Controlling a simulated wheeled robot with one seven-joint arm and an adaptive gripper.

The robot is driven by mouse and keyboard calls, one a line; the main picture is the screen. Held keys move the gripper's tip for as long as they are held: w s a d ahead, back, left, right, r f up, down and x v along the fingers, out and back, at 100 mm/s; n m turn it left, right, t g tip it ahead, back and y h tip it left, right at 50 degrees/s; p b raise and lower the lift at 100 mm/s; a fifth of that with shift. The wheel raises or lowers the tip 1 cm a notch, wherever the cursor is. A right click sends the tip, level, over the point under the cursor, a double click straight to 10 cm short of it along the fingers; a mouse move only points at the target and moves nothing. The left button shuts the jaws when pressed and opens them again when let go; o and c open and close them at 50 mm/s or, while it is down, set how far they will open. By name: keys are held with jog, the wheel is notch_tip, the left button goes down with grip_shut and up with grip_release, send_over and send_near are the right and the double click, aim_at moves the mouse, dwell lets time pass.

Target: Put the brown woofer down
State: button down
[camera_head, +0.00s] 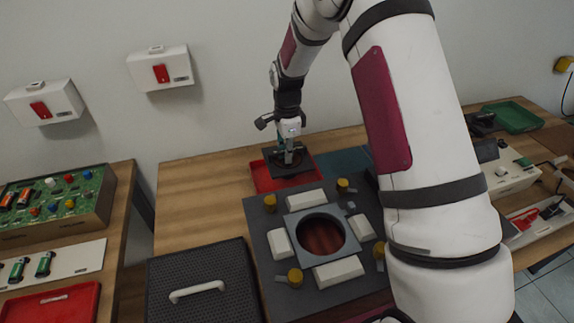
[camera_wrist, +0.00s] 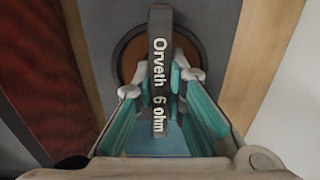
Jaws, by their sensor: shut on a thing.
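The brown woofer is a dark square plate (camera_head: 287,170) with a brown round cone (camera_wrist: 128,62) and a grey bar across it. The bar (camera_wrist: 158,70) reads "Orveth 6 ohm" in the wrist view. My gripper (camera_head: 289,154) is shut on this bar, with its teal finger pads (camera_wrist: 160,98) on either side. The woofer is over the red tray (camera_head: 261,180) at the back of the wooden table. I cannot tell whether it touches the tray. My gripper and the woofer hide part of the tray.
A dark speaker cabinet panel (camera_head: 262,232) with a round opening, white blocks and yellow knobs lies in front of the tray. A black grille (camera_head: 215,270) with a white handle is at front left. A blue mat (camera_head: 343,161) lies right of the tray. Bare wood (camera_head: 195,205) shows left.

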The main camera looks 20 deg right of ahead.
jog(key=shift+f, duration=2.1)
jog(key=shift+f, duration=0.1)
